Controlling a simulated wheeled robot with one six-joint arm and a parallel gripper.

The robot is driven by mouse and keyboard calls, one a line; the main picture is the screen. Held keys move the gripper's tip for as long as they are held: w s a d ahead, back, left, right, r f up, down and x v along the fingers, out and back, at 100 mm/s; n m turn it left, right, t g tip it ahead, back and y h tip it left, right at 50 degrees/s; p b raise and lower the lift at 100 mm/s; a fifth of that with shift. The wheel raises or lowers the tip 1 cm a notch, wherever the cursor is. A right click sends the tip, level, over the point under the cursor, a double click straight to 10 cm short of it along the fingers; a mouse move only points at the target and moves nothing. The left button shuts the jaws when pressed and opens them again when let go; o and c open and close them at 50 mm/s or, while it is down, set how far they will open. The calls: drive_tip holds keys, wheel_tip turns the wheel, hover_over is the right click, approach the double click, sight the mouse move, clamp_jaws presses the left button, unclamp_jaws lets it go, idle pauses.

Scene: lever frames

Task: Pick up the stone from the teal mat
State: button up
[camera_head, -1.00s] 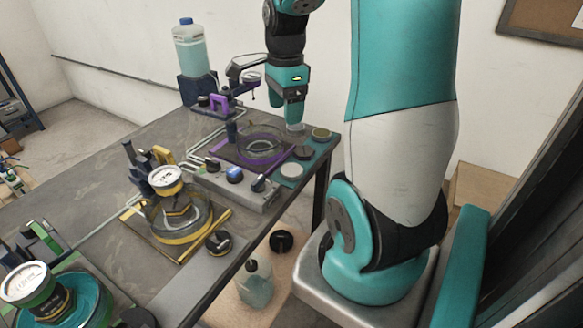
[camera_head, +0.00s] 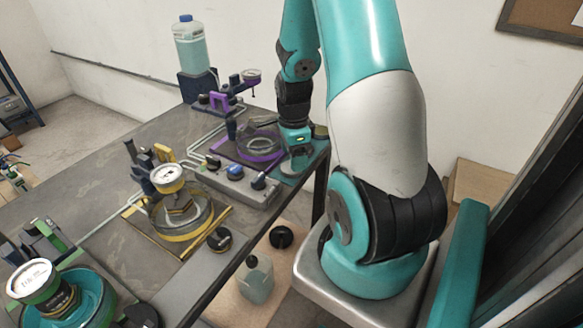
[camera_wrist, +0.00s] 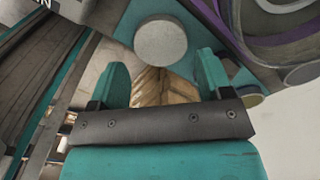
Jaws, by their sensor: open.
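A pale grey round stone (camera_wrist: 160,42) lies on the teal mat (camera_wrist: 120,25) in the wrist view. It sits just beyond the fingertips of my gripper (camera_wrist: 161,60), roughly centred between them. The two teal fingers are apart with no stone held between them. In the head view my gripper (camera_head: 298,157) is pointed down low over the teal mat (camera_head: 313,160) at the table's far right corner.
A purple-trimmed ring dish (camera_head: 260,147) stands left of the mat. A grey control box (camera_head: 235,183) with knobs is in front of it. A yellow-framed dish with a gauge (camera_head: 167,178) is nearer. In the wrist view another round piece (camera_wrist: 250,99) lies right of my gripper.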

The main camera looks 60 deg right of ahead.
wheel_tip(320, 180, down, 3)
drive_tip(key=shift+f, duration=0.15)
drive_tip(key=shift+c, duration=0.2)
drive_tip(key=c, duration=0.7)
